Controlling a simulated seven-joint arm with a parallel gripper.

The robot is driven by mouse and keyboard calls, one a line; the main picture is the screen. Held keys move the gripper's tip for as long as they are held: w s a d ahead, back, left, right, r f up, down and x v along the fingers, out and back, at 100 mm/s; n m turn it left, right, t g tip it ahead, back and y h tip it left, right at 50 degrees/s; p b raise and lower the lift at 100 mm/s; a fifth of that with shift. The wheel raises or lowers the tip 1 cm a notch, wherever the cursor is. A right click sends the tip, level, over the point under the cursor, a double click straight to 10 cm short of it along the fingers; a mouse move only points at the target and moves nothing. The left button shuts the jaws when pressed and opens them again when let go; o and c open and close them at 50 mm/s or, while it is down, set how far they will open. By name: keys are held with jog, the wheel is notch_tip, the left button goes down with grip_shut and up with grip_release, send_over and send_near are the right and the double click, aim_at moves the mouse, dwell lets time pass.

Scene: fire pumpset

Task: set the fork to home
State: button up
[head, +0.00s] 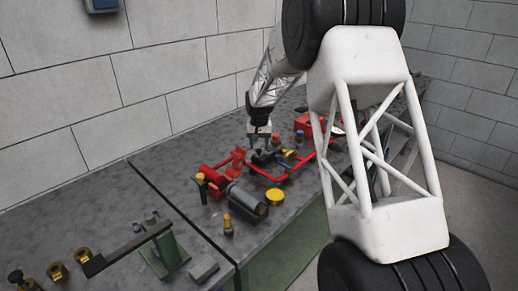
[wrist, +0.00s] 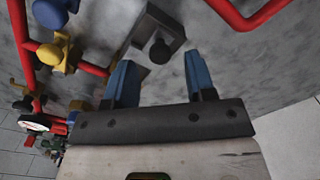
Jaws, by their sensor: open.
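My gripper (wrist: 158,72) is open, with its two blue fingers apart and nothing seen between them. Beyond the fingertips in the wrist view, a dark grey block with a round black knob (wrist: 160,51) sits on the grey surface. It looks apart from the fingers, though the depth is hard to judge. In the head view my gripper (head: 259,143) is low over the red-piped pump assembly, above small dark parts (head: 263,158). I cannot tell for certain which part is the fork; the gripper and arm partly hide that area.
Red pipes (head: 262,177) with blue and yellow fittings surround the gripper; a yellow valve (wrist: 62,52) is at left in the wrist view. A grey cylinder (head: 246,200) and yellow cap (head: 275,197) lie nearer. A green stand with a dark bar (head: 165,247) is at left.

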jog(key=shift+f, duration=1.1)
grip_shut()
